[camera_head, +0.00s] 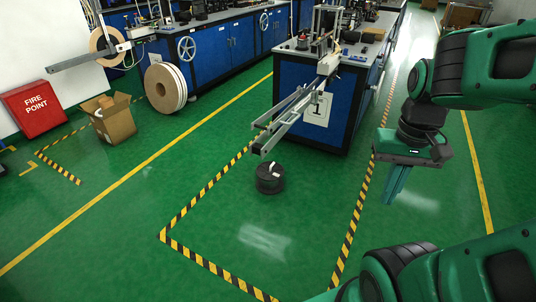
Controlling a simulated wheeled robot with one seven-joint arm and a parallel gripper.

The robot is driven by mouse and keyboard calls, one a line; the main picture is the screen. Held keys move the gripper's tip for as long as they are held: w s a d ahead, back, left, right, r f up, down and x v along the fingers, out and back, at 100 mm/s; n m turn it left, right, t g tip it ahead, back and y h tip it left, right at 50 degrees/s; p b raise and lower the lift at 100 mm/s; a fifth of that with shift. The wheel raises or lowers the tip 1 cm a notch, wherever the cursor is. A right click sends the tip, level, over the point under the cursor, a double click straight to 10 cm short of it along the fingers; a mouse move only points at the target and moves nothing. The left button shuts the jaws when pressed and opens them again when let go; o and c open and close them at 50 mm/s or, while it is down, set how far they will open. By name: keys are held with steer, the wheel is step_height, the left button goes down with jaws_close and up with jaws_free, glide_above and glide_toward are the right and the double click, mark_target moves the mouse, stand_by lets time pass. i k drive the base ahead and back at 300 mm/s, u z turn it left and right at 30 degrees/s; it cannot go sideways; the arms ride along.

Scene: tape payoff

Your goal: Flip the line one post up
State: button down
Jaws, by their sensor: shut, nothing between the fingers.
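A blue workbench (295,97) carries a white sign (318,109) marked "1" on its near face. A pale tan and white piece (328,64) stands upright at the bench's near edge, by the base of the rails. I cannot tell for sure whether it is the line one post, as it is small here. My gripper (393,201) hangs at the right, fingers pointing down, shut and empty. It is well apart from the bench and nearer to me.
Two grey rails (290,122) jut from the bench toward me. A black reel (269,178) sits on the floor below them. A cardboard box (109,121), a large tape roll (166,88) and a red fire-point box (38,108) stand left. Striped tape marks open green floor.

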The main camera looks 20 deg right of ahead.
mark_target(256, 124)
steer(key=k, duration=0.6)
steer(key=z, duration=0.4)
steer(key=i, duration=1.5)
steer(key=u, duration=0.05)
